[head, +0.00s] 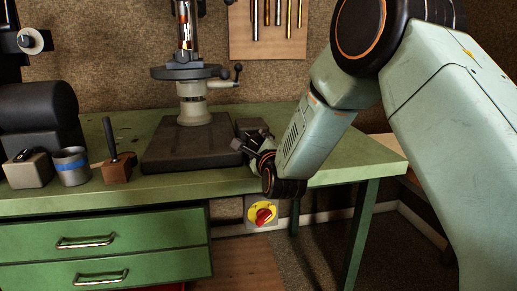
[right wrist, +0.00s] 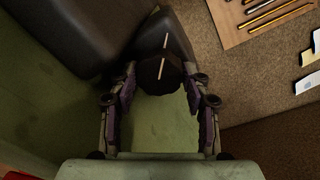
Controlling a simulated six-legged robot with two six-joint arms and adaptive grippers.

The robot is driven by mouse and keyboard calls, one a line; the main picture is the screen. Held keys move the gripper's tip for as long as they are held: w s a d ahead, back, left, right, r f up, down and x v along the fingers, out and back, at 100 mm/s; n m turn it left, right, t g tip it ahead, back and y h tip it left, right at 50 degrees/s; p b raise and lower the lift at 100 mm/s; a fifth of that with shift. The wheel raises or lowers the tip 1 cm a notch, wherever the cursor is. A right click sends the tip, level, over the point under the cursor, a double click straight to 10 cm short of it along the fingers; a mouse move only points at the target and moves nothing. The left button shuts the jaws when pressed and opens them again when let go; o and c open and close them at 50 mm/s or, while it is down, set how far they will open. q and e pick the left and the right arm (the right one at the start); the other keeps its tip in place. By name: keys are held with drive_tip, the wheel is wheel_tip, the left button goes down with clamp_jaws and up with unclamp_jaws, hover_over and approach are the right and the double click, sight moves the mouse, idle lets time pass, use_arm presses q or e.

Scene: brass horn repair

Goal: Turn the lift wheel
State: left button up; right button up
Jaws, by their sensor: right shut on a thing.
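A dark faceted knob with a pale line across it, which looks like the lift wheel (right wrist: 160,73), sits between my right fingers in the right wrist view. My right gripper (right wrist: 160,85) is shut on it, with one finger at each side. In the head view my right gripper (head: 250,143) is at the right side of the drill-press-like machine's dark base (head: 190,150), above the bench's front edge. The wheel is mostly hidden there by my gripper. My left gripper is in neither view.
The green bench (head: 345,160) has bare room at its right end. A red-and-yellow switch (head: 264,214) is below the bench's edge.

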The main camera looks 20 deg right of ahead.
drive_tip(key=shift+m, duration=0.4)
drive_tip(key=o, duration=1.1)
drive_tip(key=shift+o, duration=0.2)
drive_tip(key=shift+s, duration=0.1)
drive_tip(key=v, duration=1.1)
drive_tip(key=shift+s, duration=0.4)
drive_tip(key=shift+a, duration=0.1)
